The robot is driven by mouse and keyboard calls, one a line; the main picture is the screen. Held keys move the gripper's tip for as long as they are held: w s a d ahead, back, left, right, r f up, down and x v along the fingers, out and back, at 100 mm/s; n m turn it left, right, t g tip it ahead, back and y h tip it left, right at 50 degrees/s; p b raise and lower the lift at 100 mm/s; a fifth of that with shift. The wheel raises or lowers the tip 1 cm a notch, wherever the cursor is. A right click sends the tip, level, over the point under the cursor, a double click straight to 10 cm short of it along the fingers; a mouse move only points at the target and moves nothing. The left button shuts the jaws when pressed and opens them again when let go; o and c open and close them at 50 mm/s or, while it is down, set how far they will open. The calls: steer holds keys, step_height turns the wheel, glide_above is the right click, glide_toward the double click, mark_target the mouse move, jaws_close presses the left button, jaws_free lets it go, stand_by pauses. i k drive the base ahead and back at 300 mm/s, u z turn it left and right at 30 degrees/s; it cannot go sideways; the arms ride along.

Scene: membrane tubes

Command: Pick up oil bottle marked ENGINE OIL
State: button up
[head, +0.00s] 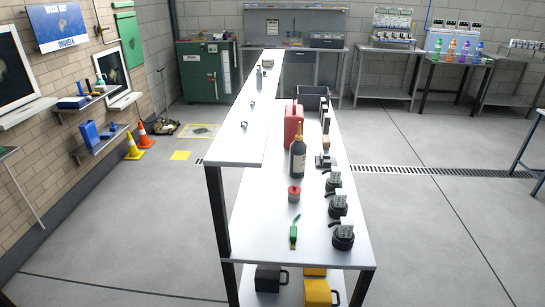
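A dark bottle (297,160) with a narrow neck and a pale label stands upright on the white workbench top (262,230). Its label is too small to read, so I cannot tell if it says ENGINE OIL. A black jug (268,278) and a yellow jug (318,292) sit on the lower shelf, partly cut off or hidden by the bench top; no marking is legible on them. My gripper is not in view.
Near the bottle are a red can (292,125), a small red-topped container (294,193), a green tool (293,234) and several black round parts on the right edge (343,236). A raised shelf (250,115) overhangs the bench's left side. Floor (440,220) to the right is clear.

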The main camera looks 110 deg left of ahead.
mark_target(298, 148)
steer(key=u, duration=1.8)
steer(key=i, duration=2.6)
steer(key=u, duration=3.6)
